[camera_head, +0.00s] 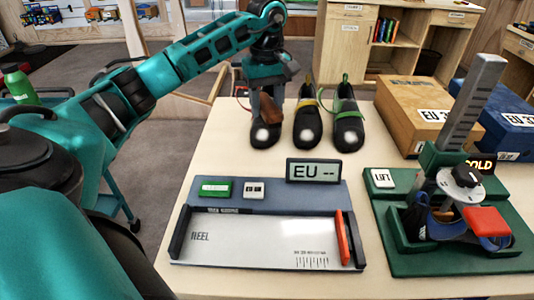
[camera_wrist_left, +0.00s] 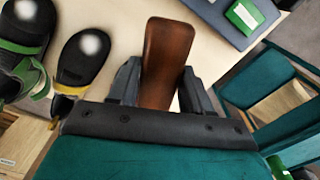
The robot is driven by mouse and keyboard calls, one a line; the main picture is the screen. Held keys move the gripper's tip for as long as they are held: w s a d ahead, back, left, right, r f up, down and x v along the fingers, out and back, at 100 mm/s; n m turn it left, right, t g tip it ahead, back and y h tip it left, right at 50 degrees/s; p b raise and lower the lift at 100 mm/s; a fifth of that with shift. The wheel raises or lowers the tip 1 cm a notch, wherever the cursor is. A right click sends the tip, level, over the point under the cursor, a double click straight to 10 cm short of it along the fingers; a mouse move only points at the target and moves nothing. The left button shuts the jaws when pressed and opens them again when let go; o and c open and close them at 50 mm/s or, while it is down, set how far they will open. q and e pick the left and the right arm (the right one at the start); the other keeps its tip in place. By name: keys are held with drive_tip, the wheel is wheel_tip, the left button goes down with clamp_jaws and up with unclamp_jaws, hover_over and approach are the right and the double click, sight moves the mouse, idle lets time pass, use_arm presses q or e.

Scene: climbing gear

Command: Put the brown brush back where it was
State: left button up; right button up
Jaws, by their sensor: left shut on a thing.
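The brown brush (camera_wrist_left: 168,55) is between the fingers of my left gripper (camera_wrist_left: 158,92), with its smooth brown face pointing away from the wrist. In the head view my left gripper (camera_head: 266,104) points down above the back of the table, and only a small brown part of the brush (camera_head: 270,107) shows between the fingers. The gripper is at the leftmost dark shoe (camera_head: 264,138); I cannot tell whether the brush touches it. The brush's lower end is hidden there. My right gripper is not in view.
A middle shoe (camera_head: 308,125) with a yellow strap and a right shoe (camera_head: 348,125) with a green strap stand beside it. In front are a measuring tray (camera_head: 265,240) and an EU display (camera_head: 314,171). A green device (camera_head: 455,215) and boxes (camera_head: 415,110) occupy the right.

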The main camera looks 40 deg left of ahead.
sight(267, 166)
use_arm(q)
wheel_tip(267, 166, down, 16)
drive_tip(key=shift+r+b, duration=0.15)
drive_tip(key=shift+b, duration=0.25)
drive_tip(key=o, duration=0.9)
drive_tip(key=shift+r, duration=0.15)
wheel_tip(267, 166, up, 12)
drive_tip(key=shift+f, duration=0.1)
idle(0.5)
